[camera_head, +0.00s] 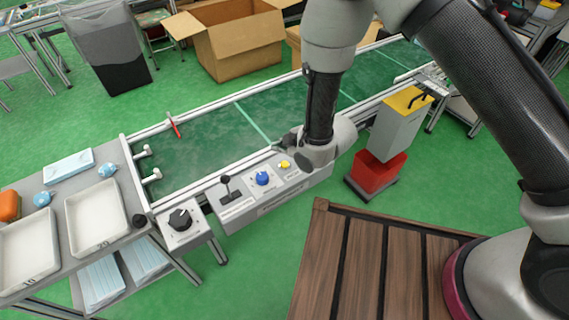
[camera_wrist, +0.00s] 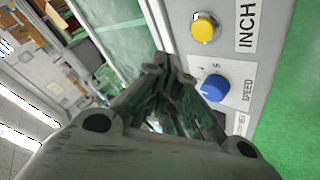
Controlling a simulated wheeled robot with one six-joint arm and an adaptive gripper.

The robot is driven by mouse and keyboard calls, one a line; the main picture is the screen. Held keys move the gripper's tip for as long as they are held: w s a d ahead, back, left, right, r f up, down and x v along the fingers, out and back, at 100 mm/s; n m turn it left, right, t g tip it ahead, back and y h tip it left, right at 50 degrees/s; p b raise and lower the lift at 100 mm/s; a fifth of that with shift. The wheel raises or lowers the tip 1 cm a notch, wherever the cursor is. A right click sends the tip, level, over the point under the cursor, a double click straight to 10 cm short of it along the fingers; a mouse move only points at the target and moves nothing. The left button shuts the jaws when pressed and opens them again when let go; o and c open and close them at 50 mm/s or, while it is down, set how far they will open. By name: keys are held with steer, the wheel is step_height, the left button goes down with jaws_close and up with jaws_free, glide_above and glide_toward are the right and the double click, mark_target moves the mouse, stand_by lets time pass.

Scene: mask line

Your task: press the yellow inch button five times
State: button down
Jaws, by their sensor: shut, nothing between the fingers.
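The yellow inch button (camera_head: 284,164) sits on the grey control panel (camera_head: 236,218) along the conveyor's front edge. In the wrist view the yellow button (camera_wrist: 204,27) is at the upper right, beside the printed word INCH. The blue speed knob (camera_wrist: 213,87) is below it, and also shows left of the button in the head view (camera_head: 262,178). My gripper (camera_wrist: 168,75) is shut and empty, to the left of the button and knob in the wrist view, apart from the button in the picture. In the head view my gripper (camera_head: 283,145) is close by the button, its fingertips partly hidden.
A black lever (camera_head: 226,184) and a black dial (camera_head: 180,219) stand left along the panel. The green conveyor belt (camera_head: 205,145) lies behind. A red and grey bin (camera_head: 378,170) and a wooden pallet (camera_head: 350,265) are to the right. White trays (camera_head: 97,218) are at left.

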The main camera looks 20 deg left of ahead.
mark_target(282, 165)
steer(key=shift+f, duration=2.1)
steer(key=shift+f, duration=0.4)
steer(key=shift+f, duration=0.4)
stand_by(0.4)
steer(key=shift+r, duration=3.35)
